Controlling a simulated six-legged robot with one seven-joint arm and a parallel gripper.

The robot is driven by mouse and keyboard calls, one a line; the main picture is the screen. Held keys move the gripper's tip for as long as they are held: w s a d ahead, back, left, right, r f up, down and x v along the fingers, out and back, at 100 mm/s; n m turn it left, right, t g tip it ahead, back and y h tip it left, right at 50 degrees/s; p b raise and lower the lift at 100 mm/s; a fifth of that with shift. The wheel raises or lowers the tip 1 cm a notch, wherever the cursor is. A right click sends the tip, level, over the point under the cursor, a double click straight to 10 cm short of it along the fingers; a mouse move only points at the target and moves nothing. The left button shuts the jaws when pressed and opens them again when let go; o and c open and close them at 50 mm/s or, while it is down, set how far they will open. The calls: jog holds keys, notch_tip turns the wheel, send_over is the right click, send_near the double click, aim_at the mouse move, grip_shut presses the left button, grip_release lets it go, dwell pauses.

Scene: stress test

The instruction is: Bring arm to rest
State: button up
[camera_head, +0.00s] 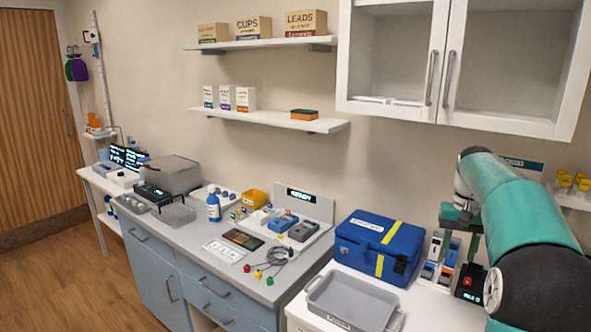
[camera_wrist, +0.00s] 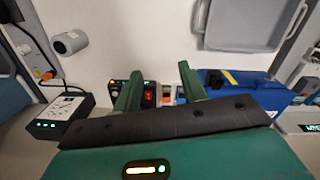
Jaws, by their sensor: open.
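My gripper (camera_wrist: 160,70) shows its two green fingers spread apart in the wrist view, with nothing between them. In the head view my teal and black arm reaches in from the right edge. My gripper (camera_head: 461,216) points down there, above the back of the right counter. Below it are a small black device with a red light (camera_head: 470,281) and a rack of small blue and orange items (camera_head: 439,262). The device (camera_wrist: 148,95) also shows between the fingers in the wrist view. Whether the fingertips touch anything is hard to tell.
The left counter holds instruments, a blue bottle (camera_head: 213,207) and cables. Wooden floor is free at left.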

jog(key=s+a+r+n+t, duration=0.1)
jog(key=s+a+r, duration=0.1)
jog(key=s+a, duration=0.45)
jog(key=s+a+r+n+t, duration=0.2)
jog(key=s+a, duration=0.2)
jog(key=a, duration=0.6)
jog(key=s+a+f+n+t, duration=0.1)
jog(key=s+a+f, duration=0.2)
jog(key=s+a, duration=0.2)
jog(key=s+a+f+n+t, duration=0.1)
jog(key=s+a+f, duration=0.3)
jog(key=s, duration=0.6)
jog(key=shift+a+t, duration=0.6)
jog(key=shift+a, duration=0.2)
